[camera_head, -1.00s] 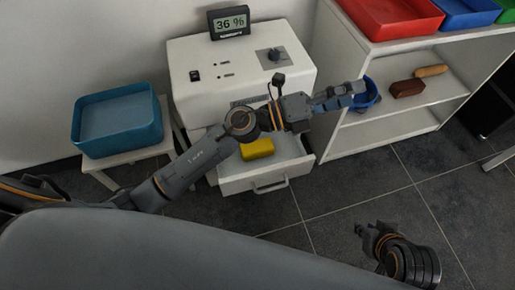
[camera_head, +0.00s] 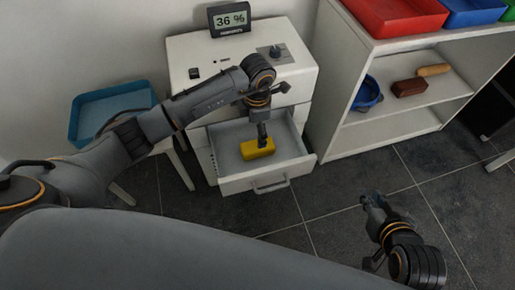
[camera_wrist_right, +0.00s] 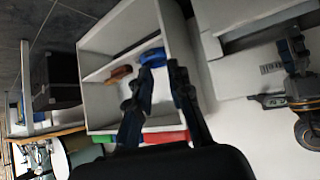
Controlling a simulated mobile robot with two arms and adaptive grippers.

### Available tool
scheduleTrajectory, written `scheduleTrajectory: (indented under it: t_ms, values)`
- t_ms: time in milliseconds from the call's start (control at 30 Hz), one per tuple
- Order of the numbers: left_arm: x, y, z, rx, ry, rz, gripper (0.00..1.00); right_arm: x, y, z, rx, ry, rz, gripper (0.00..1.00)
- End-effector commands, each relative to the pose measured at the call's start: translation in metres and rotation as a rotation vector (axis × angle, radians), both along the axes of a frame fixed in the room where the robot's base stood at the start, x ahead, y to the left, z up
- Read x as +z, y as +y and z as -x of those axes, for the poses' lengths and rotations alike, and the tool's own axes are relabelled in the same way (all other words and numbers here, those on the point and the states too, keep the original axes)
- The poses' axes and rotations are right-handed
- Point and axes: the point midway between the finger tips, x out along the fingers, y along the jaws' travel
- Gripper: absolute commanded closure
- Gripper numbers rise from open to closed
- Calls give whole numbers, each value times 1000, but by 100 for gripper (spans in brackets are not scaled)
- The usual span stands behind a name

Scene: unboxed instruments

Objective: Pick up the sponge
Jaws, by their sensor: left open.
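The yellow sponge (camera_head: 257,149) lies in the open drawer (camera_head: 230,181) of the white cabinet. My left gripper (camera_head: 263,142) points down into the drawer right at the sponge, with its fingertips at the sponge's top. The small view does not show whether the fingers touch it. My right gripper (camera_head: 372,202) is empty over the floor at the lower right. In the right wrist view its two fingers (camera_wrist_right: 160,85) stand apart.
A white shelf (camera_head: 385,133) right of the drawer holds a blue strainer-like item (camera_head: 368,94) and a brown block (camera_head: 409,88). A blue tray (camera_head: 110,108) stands on a small table at left. A humidity display (camera_head: 229,18) reads 36 %.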

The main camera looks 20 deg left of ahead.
Motion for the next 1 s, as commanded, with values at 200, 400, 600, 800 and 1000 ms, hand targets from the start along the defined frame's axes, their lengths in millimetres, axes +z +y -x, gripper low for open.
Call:
scheduleTrajectory:
  t_ms: [200,400,600,800,1000]
  values:
    - [-38,-1,0,1,1,3,22,28,13,-31,15,-216,-50,81]
    - [-52,-1,0,-1,0,4,22,47,19,-43,23,-324,-75,81]
    - [-61,-1,-1,0,0,6,22,59,22,-50,29,-400,-93,81]
    - [-81,0,-5,0,1,6,22,94,31,-62,40,-599,-142,81]
    - [-99,0,-6,0,0,5,22,126,36,-66,50,-771,-186,81]
